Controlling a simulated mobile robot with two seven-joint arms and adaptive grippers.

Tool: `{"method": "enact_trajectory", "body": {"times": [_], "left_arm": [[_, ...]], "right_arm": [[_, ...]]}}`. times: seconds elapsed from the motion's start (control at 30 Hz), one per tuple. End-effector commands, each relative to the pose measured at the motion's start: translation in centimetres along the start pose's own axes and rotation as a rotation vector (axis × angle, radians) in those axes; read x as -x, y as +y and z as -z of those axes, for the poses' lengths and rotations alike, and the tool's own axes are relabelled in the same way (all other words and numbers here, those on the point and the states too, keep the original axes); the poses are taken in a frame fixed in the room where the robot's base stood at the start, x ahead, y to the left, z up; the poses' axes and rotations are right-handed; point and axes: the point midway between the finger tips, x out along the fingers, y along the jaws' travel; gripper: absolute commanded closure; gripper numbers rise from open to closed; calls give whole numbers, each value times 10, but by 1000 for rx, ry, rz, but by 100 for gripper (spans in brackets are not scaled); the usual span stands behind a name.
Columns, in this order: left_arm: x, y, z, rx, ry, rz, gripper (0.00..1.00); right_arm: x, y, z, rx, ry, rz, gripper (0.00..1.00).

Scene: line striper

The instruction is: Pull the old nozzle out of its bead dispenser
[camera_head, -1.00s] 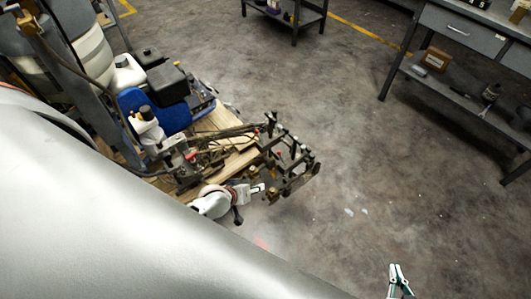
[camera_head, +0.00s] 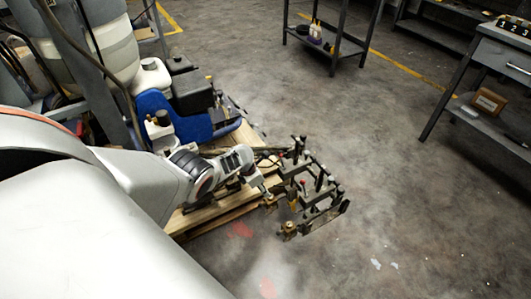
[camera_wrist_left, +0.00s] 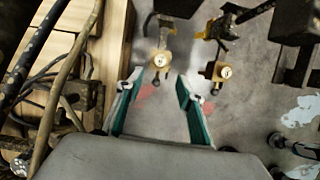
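My left gripper (camera_head: 266,192) reaches over the spray frame of the line striper in the head view. In the left wrist view the left gripper (camera_wrist_left: 163,82) is open, its two green-and-white fingers apart with nothing between them. A brass dispenser (camera_wrist_left: 160,58) with a pale round face is just beyond the fingertips, roughly in line with the gap. A second brass dispenser (camera_wrist_left: 217,70) is right of the right finger, and another brass fitting (camera_wrist_left: 222,30) is farther off. I cannot tell which holds the old nozzle. My right gripper is out of view.
The striper's frame (camera_head: 318,212) carries several dark posts. Wooden pallet boards (camera_head: 205,214) lie under it, and cables (camera_wrist_left: 50,85) run along the left in the wrist view. A shelf cart (camera_head: 335,45) and a workbench (camera_head: 490,100) stand beyond open concrete floor.

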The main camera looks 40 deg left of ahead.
Motion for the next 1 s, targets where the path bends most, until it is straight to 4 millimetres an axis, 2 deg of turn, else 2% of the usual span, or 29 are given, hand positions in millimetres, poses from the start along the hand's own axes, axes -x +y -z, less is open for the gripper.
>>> {"method": "enact_trajectory", "body": {"times": [0.23,0.47,0.83,1.0], "left_arm": [[-12,0,1,41,4,9,62],[-40,-2,8,38,12,11,62],[-79,-2,6,38,11,11,62],[-93,-2,4,39,8,10,62]], "right_arm": [[-1,-6,-9,-4,-11,9,100],[-3,-16,-20,-15,-26,27,100],[-10,-20,-12,-28,1,40,100],[-13,-30,5,-58,44,58,100]]}}
